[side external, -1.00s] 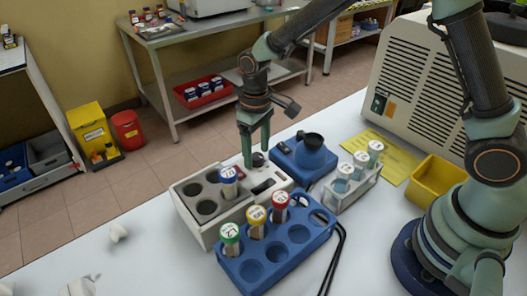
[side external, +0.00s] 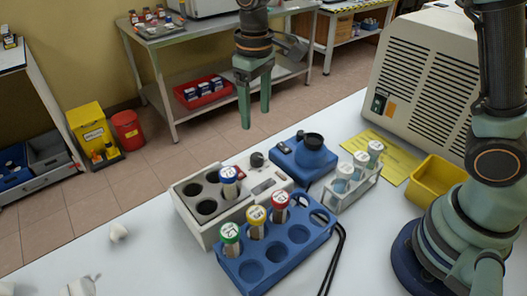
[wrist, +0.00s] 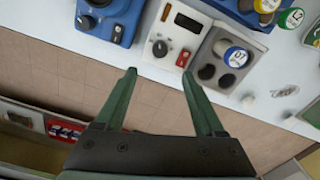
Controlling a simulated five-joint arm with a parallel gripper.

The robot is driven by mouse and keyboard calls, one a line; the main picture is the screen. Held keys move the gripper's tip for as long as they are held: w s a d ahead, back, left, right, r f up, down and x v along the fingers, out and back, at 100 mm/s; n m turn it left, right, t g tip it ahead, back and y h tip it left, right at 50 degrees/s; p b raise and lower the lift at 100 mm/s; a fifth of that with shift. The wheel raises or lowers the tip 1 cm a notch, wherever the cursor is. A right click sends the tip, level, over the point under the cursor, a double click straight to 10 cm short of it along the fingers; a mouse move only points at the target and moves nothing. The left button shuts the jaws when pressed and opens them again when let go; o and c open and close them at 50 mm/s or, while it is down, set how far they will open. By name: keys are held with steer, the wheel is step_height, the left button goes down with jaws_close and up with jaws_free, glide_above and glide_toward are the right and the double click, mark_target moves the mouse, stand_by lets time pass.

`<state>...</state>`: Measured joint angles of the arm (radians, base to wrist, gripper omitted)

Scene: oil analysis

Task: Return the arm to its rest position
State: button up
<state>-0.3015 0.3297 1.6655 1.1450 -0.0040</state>
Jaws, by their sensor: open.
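My gripper (side external: 255,110) is open and empty, raised in the air above and behind the grey heater block (side external: 215,198) in the side view. In the wrist view my gripper (wrist: 160,90) shows two green fingers spread apart with nothing between them. The heater block (wrist: 208,73) holds one blue-capped vial (side external: 229,182), which also shows in the wrist view (wrist: 235,57). The blue rack (side external: 265,265) in front of it holds green-, yellow- and red-capped vials.
A blue device (side external: 303,157) and a clear rack (side external: 350,187) with white-capped vials stand to the right. A yellow bin (side external: 434,180) and a large vented machine (side external: 425,85) are further right. A dark cable (side external: 338,255) lies on the white bench. The space around my gripper is clear.

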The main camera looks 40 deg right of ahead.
steer(key=s+d+r+m+t, duration=0.1)
steer(key=s+d+r+t, duration=0.1)
steer(key=s+d, duration=0.4)
steer(key=s+d+r+m+t, duration=0.2)
steer(key=s+d+r+t, duration=0.1)
steer(key=s+d, duration=0.3)
steer(key=shift+s+d+r+m+t, duration=0.3)
steer(key=shift+s+d+r, duration=0.1)
steer(key=shift+r, duration=0.4)
